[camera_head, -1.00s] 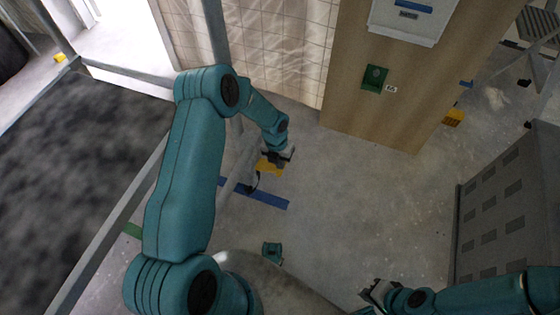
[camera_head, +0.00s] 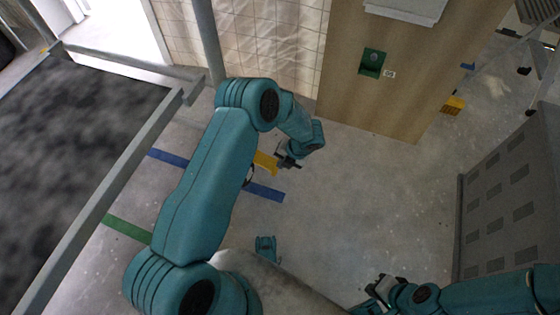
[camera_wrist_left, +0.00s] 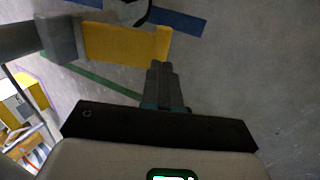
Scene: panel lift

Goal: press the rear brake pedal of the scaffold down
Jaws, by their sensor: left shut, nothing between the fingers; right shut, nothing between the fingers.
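The yellow brake pedal (camera_head: 265,162) is a flat plate low by the floor, joined to a grey post foot of the scaffold (camera_head: 150,128). In the left wrist view the pedal (camera_wrist_left: 122,43) sticks out to the right from a grey bracket (camera_wrist_left: 60,38). My left gripper (camera_head: 288,160) is shut and empty, just right of the pedal in the head view. In the left wrist view its fingertips (camera_wrist_left: 160,70) are at the pedal's lower right corner; I cannot tell whether they touch. My right gripper (camera_head: 378,288) is shut and empty, low and far from the pedal.
A dark caster wheel (camera_wrist_left: 128,10) is beside the pedal. Blue tape (camera_head: 262,191) and green tape (camera_head: 126,228) lie on the floor. A wooden panel (camera_head: 400,75) stands behind, and a grey cabinet (camera_head: 510,205) at the right. The floor between is clear.

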